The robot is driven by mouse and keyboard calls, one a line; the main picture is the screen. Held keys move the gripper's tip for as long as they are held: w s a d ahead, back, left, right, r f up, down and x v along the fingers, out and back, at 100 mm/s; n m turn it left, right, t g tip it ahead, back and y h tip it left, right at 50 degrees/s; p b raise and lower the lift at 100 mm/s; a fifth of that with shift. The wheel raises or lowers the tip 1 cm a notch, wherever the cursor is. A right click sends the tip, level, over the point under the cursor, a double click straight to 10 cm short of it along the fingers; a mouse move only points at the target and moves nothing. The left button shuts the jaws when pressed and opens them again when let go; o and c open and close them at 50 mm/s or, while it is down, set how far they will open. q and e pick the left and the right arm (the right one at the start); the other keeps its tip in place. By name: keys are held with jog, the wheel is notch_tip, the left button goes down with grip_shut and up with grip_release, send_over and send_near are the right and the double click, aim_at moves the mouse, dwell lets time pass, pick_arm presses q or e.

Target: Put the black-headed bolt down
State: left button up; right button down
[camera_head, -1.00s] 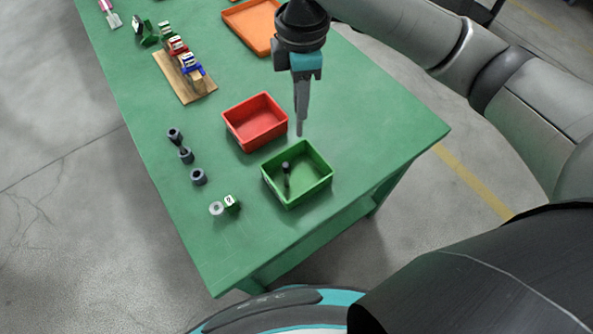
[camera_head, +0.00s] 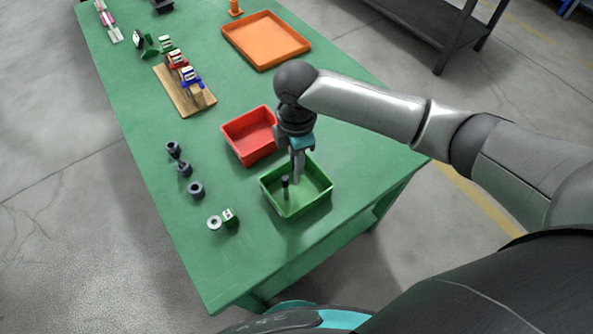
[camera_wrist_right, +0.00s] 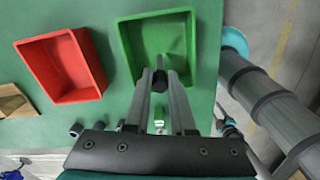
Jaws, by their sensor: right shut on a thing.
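The black-headed bolt (camera_head: 285,183) shows in the head view as a dark upright head and shaft inside the green bin (camera_head: 318,205). In the right wrist view its black head (camera_wrist_right: 160,84) lies between the fingertips. My right gripper (camera_head: 297,178) reaches down into the green bin and is shut on the bolt. It also shows in the right wrist view (camera_wrist_right: 160,76). The bolt's lower end is hard to make out, so I cannot tell if it touches the bin floor. My left gripper is in neither view.
A red bin (camera_head: 236,140) stands just behind the green bin. Several dark cylindrical parts, including one ring-like part (camera_head: 196,190), lie to the left. An orange tray (camera_head: 268,58) is farther back.

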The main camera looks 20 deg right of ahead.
aim_at(297, 183)
jog(key=shift+f+b, duration=0.4)
jog(key=shift+f, duration=1.85)
jog(key=shift+f, duration=0.15)
jog(key=c, duration=0.8)
grip_release()
jog(key=shift+o, duration=0.2)
notch_tip(297, 183, up, 12)
jog(key=shift+r+p, duration=0.2)
jog(key=shift+p, duration=0.85)
